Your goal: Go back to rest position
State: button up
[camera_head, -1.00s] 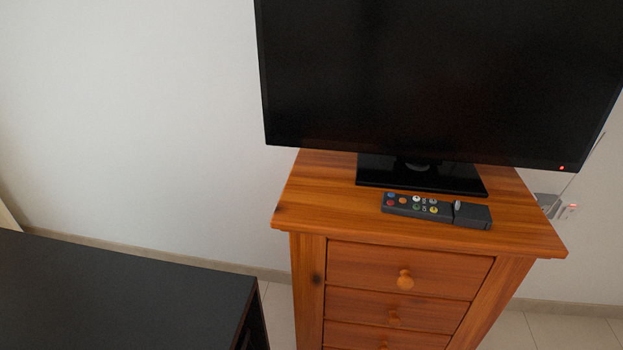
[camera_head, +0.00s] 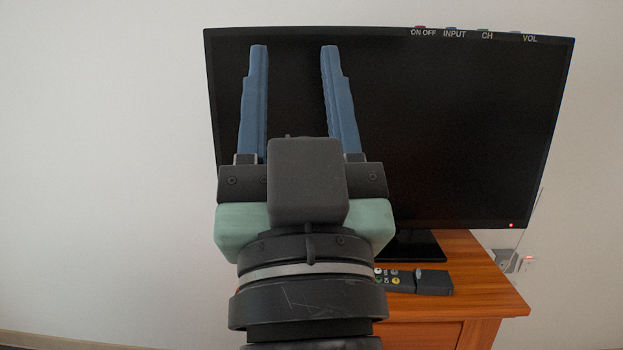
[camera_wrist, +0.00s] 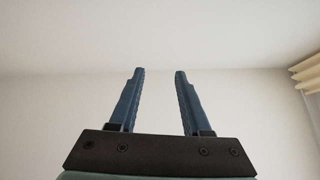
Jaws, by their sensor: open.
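My gripper (camera_head: 294,50) is raised in the head view, with its two blue fingers pointing up and spread apart. Nothing is between them. It appears in front of the left part of the black TV screen. In the wrist view my gripper (camera_wrist: 159,72) is also open and empty, against a bare pale wall and ceiling. The forearm hides part of the cabinet and the TV's lower left.
The TV (camera_head: 460,130) stands on a wooden cabinet (camera_head: 475,255). A dark remote (camera_head: 433,283) lies on the cabinet top, partly hidden by my arm. A wall socket (camera_head: 505,261) is at right. A pale curtain or blind (camera_wrist: 308,72) shows in the wrist view.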

jog(key=s+d+r+m+t+h, duration=0.1)
jog(key=s+r+t+h, duration=0.15)
jog(key=s+r, duration=0.35)
notch_tip(320, 180, up, 21)
jog(key=w+p, duration=0.2)
jog(key=p, duration=2)
jog(key=shift+g, duration=0.35)
jog(key=shift+a+f, duration=0.1)
